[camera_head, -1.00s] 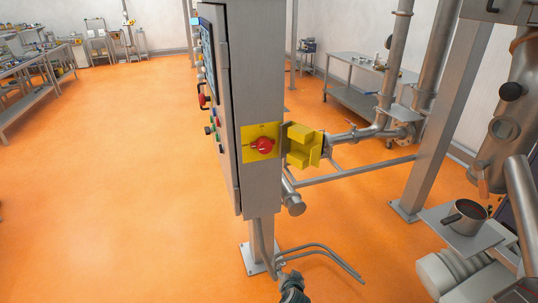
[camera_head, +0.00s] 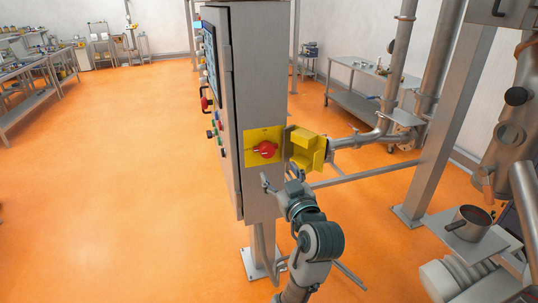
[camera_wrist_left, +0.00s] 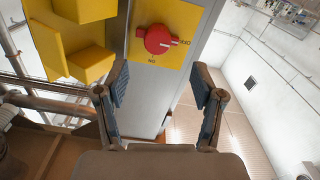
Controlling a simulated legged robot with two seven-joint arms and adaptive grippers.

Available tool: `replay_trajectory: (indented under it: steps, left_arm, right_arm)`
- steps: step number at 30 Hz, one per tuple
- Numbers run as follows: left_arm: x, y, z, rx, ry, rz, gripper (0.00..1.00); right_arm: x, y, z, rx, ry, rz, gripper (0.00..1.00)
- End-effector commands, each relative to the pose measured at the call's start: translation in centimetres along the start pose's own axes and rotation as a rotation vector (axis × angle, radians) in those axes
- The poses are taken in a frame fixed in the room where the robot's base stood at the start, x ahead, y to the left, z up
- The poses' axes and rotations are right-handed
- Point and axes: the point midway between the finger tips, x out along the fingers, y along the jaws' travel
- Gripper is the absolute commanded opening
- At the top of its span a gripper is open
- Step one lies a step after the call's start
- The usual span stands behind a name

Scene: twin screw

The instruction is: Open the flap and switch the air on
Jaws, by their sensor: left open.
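The red rotary air switch (camera_head: 265,150) sits on a yellow plate (camera_head: 254,136) on the grey control cabinet's side. The yellow box-shaped flap (camera_head: 308,150) stands swung out at the plate's right edge, leaving the switch uncovered. In the left wrist view the switch (camera_wrist_left: 157,40) shows ahead, with the flap (camera_wrist_left: 75,35) at upper left. My left gripper (camera_head: 282,176) is open and empty, just below the switch and flap. Its two fingers (camera_wrist_left: 160,80) are spread apart in the wrist view, apart from the switch. My right gripper is not in view.
The cabinet (camera_head: 262,70) has buttons on its left face and stands on a post. Pipes (camera_head: 375,135) and a steel frame lie to the right. A metal pot (camera_head: 469,222) stands on a small shelf at lower right. The orange floor at left is clear.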

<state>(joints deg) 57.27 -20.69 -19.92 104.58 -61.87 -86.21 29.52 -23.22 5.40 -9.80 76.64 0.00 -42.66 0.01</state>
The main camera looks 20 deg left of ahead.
Motion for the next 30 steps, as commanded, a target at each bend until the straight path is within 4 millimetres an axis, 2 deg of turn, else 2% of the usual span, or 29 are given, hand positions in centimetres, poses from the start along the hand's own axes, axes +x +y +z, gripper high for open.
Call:
replay_trajectory:
  steps: [6, 12, 18, 25, 26, 30]
  left_arm:
    - [5.0, 0.2, -0.2, 0.005, 0.003, -0.002, 0.68]
    - [8.2, 0.2, -0.1, 0.004, 0.003, 0.0, 0.68]
    - [9.4, 0.2, -0.1, 0.001, 0.002, 0.001, 0.68]
    - [9.5, 0.1, 0.0, 0.001, 0.001, 0.002, 0.68]
    - [9.5, 0.1, 0.0, 0.001, 0.001, 0.002, 0.65]
    - [9.5, 0.2, 0.0, 0.002, 0.001, 0.002, 0.3]
  right_arm:
    - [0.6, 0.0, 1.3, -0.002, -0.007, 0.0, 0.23]
    - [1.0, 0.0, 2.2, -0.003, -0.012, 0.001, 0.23]
    - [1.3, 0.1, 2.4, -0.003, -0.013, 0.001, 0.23]
    - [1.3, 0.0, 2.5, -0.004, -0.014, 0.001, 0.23]
    - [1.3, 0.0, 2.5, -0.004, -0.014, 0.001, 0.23]
    - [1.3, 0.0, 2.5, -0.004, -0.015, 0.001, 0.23]
